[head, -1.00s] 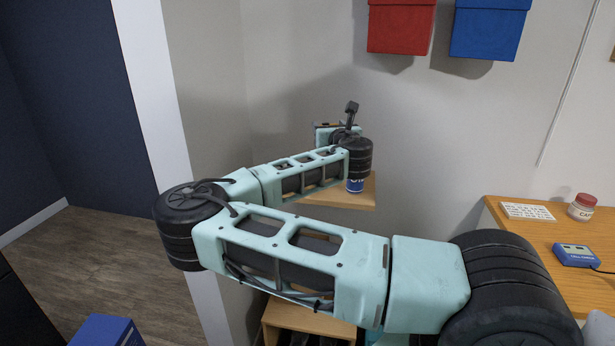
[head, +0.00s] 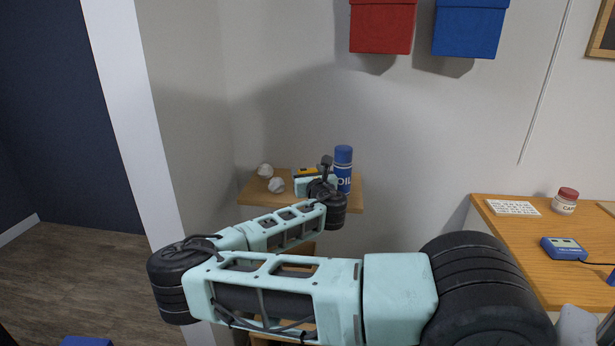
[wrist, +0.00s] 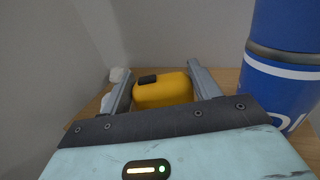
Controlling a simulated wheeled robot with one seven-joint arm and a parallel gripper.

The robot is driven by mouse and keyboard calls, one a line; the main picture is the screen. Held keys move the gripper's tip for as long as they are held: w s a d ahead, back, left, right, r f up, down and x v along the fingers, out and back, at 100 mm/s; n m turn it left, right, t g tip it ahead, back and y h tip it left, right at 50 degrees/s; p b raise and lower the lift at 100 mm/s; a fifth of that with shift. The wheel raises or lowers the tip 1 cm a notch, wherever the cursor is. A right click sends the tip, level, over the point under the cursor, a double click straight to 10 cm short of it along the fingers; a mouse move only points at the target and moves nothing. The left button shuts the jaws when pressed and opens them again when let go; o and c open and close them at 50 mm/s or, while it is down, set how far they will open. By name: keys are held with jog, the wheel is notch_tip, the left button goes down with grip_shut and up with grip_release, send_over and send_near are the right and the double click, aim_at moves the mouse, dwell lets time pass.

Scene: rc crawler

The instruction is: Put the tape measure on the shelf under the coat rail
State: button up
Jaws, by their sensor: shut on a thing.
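The yellow tape measure (wrist: 172,93), with a black patch on top, is between the two fingers of my gripper (wrist: 160,72) in the wrist view. My gripper is shut on it. In the head view a small yellow part of the tape measure (head: 306,171) shows beyond my wrist. A small wooden wall shelf (head: 250,192) is behind and below my gripper (head: 305,174); its wood also shows in the wrist view (wrist: 230,77). I cannot tell whether the tape measure touches the shelf. No coat rail is in view.
A blue oil can (head: 343,160) stands on the shelf, close right of my gripper. Two whitish crumpled lumps (head: 276,185) lie at its left. Red (head: 381,27) and blue (head: 468,30) boxes are on the wall above. A wooden desk (head: 510,240) stands at right.

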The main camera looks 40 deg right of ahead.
jog(key=shift+f, duration=0.7)
jog(key=o, duration=1.1)
jog(key=shift+f, duration=0.1)
